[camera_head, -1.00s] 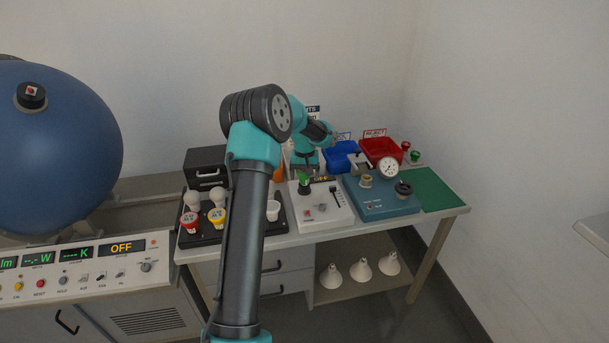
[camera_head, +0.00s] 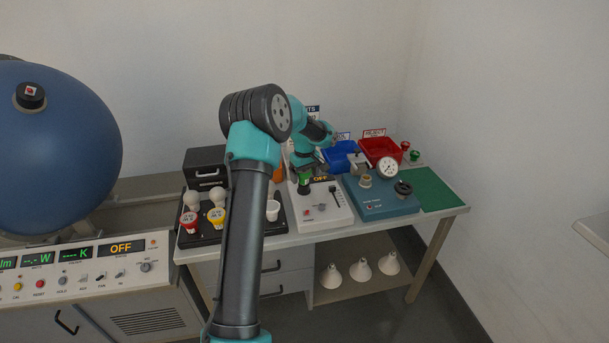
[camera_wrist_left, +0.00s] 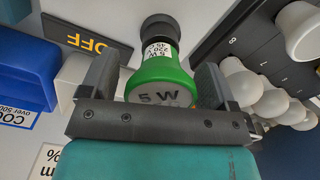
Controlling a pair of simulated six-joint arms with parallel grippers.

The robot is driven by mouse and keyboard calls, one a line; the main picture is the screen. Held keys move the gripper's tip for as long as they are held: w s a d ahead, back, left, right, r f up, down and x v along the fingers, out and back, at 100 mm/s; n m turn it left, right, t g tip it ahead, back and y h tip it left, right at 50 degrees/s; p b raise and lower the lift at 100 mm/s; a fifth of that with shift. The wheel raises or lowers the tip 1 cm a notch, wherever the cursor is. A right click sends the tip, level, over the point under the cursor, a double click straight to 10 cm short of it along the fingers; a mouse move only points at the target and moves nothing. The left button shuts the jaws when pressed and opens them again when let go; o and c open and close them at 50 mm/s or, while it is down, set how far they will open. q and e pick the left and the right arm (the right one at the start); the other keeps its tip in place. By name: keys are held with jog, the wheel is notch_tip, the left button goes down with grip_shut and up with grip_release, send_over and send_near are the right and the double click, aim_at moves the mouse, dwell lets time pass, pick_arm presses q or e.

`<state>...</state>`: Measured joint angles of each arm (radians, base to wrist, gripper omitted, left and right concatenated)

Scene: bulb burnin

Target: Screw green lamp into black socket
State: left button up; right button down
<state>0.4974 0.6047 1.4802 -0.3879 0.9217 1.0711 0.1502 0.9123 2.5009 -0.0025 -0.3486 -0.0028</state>
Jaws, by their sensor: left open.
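The green lamp (camera_wrist_left: 165,72) stands in the black socket (camera_wrist_left: 160,27) on the white-topped tester box; its label reads 5 W. In the head view the green lamp (camera_head: 304,178) sits above the black socket (camera_head: 304,189), partly hidden by my arm. My left gripper (camera_wrist_left: 152,88) is open, with one finger on each side of the green lamp's wide end. A small gap seems to show beside the fingers. How far the lamp is threaded in cannot be told. My right gripper is in neither view.
The tester box (camera_head: 325,212) has an OFF display and a lever. A black rack (camera_head: 202,237) with several lamps stands left of it. A blue bin (camera_head: 340,157), a red bin (camera_head: 381,150) and a teal gauge device (camera_head: 385,205) are to the right.

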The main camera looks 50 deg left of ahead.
pick_arm(q)
jog(key=shift+c, duration=0.5)
jog(key=c, duration=0.7)
jog(key=m, duration=0.4)
jog(key=shift+m, duration=0.4)
jog(key=m, duration=0.5)
jog(key=shift+a, duration=0.1)
jog(key=m, duration=1.3)
jog(key=shift+a, duration=0.1)
jog(key=o, duration=0.8)
jog(key=shift+s+f, duration=0.1)
